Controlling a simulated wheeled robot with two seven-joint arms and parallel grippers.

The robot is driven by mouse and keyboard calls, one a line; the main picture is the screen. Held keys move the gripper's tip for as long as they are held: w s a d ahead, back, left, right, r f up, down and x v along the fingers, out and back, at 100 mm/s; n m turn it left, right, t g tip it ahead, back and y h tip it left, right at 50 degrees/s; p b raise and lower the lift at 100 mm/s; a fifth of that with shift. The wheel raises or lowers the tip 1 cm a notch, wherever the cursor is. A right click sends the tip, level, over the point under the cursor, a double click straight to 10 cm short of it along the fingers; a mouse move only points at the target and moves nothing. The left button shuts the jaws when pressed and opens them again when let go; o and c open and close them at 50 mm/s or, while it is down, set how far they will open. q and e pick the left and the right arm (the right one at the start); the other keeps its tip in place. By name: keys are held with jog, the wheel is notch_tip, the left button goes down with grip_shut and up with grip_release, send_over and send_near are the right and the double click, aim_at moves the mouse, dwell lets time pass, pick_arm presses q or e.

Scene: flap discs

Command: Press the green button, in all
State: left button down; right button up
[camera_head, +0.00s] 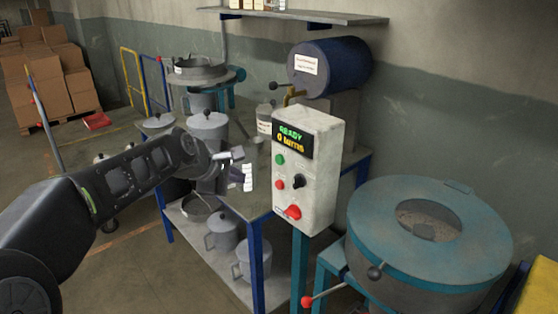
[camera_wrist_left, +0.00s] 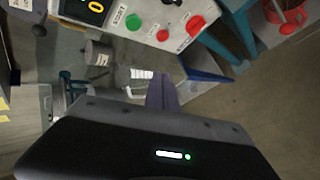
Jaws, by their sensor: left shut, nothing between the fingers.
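The green button (camera_head: 280,160) is on the front of a pale control box (camera_head: 320,170) on a post, below a display reading "READY 0 turns". In the left wrist view the green button (camera_wrist_left: 133,22) shows near the top, with a red button (camera_wrist_left: 162,35) beside it. My left gripper (camera_head: 246,165) is shut and empty, to the left of the box and apart from the green button. In the left wrist view its fingers (camera_wrist_left: 150,80) point toward the box's lower side. My right gripper is not in view.
The box also has a black knob (camera_head: 298,181) and a red knob (camera_head: 293,212). A teal round machine (camera_head: 360,220) stands right of it. A blue-legged table (camera_head: 255,200) with grey metal pots (camera_head: 208,130) is behind my left arm. A blue drum (camera_head: 340,65) is above.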

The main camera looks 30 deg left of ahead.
aim_at(279, 160)
pick_arm(q)
jog(key=w+d+p, duration=0.2)
jog(key=w+p, duration=0.3)
jog(key=w, duration=0.3)
jog(key=shift+w+d, duration=0.25)
jog(key=shift+d, duration=0.05)
jog(key=shift+p, duration=0.35)
dwell(1.6)
jog(key=shift+w+d, duration=0.1)
jog(key=shift+w, duration=0.3)
